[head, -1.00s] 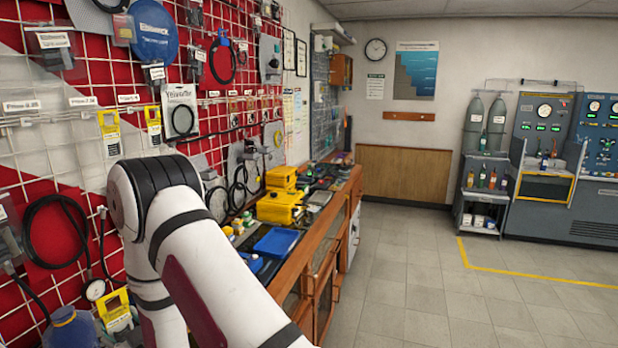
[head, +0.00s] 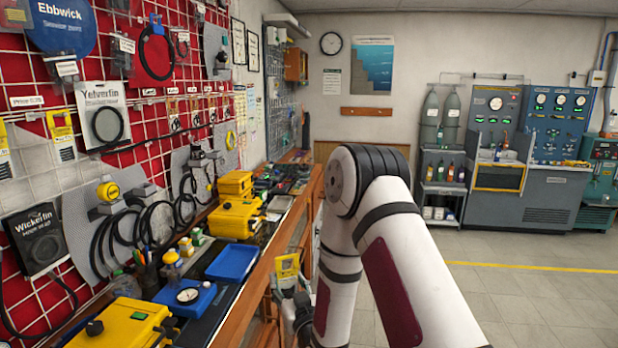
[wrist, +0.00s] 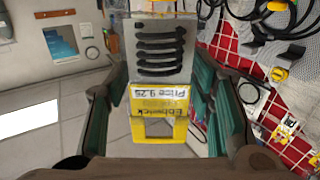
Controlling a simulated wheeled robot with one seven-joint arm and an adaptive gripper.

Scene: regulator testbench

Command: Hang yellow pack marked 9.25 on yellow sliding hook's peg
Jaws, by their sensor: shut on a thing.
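The yellow pack (head: 288,265) is in my gripper (head: 291,292), low in the head view, right of the workbench edge. In the wrist view the pack (wrist: 158,103) fills the space between the dark green finger pads of my gripper (wrist: 155,95). Its label reads "Ebbwick, Price 9.25", upside down in that picture, with dark coiled shapes behind a clear window. I cannot pick out the yellow sliding hook or its peg for certain. Similar yellow packs (head: 61,135) hang on the wall grid at the left.
The red and white wall grid (head: 35,190) carries hoses, packs and price labels. Below it the workbench (head: 262,262) holds yellow cases (head: 235,218), a blue tray (head: 233,262) and a gauge (head: 188,295). Open floor (head: 520,305) lies to the right.

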